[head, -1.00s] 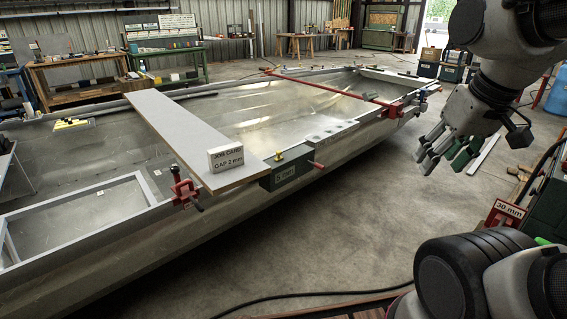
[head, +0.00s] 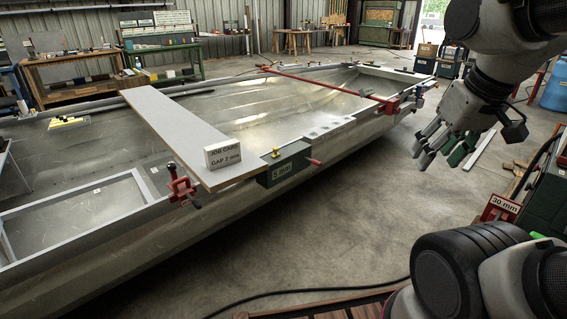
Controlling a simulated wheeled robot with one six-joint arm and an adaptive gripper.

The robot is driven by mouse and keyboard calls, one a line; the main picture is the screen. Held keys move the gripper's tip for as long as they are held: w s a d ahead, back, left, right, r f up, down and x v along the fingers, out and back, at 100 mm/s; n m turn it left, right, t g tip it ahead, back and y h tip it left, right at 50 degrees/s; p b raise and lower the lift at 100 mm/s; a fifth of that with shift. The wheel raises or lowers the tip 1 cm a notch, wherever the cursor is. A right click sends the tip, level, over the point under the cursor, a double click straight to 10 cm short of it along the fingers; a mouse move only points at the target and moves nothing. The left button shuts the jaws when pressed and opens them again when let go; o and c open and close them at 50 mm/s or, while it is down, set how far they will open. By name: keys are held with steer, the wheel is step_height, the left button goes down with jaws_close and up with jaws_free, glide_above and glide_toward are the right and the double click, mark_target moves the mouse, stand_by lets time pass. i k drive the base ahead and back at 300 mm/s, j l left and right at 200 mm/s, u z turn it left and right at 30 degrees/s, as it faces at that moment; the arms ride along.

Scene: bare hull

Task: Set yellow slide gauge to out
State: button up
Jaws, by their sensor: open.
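A small yellow piece (head: 68,122) lies at the far left of the aluminium hull; it is too small to read any marks or setting. Another small yellow knob (head: 276,152) sits on a dark green box (head: 287,166) labelled 5 mm at the hull's near edge. I cannot tell which of these is the slide gauge, or its position. My gripper (head: 438,154) hangs at the upper right, fingers apart and empty, out over the floor beyond the near side of the hull. It is well away from both yellow pieces.
A grey plank (head: 180,130) lies across the hull, with a job card (head: 223,154) reading GAP 2 mm. Red clamps (head: 180,187) grip the near rim, and a long red bar (head: 325,86) spans the hull. A 30 mm sign (head: 503,206) stands right.

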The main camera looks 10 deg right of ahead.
mark_target(275, 149)
steer(key=i+u, duration=0.25)
steer(key=i, duration=2)
